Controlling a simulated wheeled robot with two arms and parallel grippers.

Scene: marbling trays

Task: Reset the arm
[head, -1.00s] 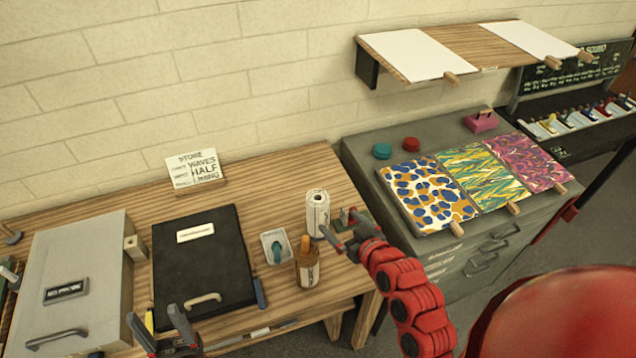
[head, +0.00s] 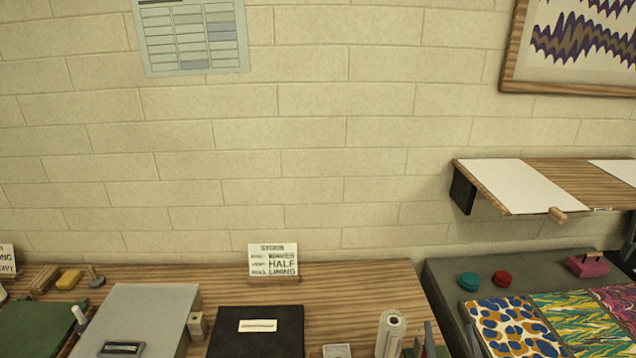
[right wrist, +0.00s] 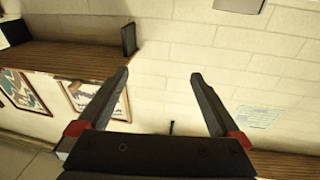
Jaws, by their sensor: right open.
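Most of my right arm is below the frame. In the right wrist view the right gripper (right wrist: 160,74) is open, with its two dark fingers wide apart and nothing between them. The wall (right wrist: 165,55) shows behind the fingers. My left gripper and arm are not in the head view.
A wooden bench holds a grey lidded box (head: 150,310), a black lidded tray (head: 285,330) and a sign card (head: 272,260). A grey cabinet (head: 445,280) bears marbled sheets (head: 510,325). A wall shelf (head: 545,212) juts out above it.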

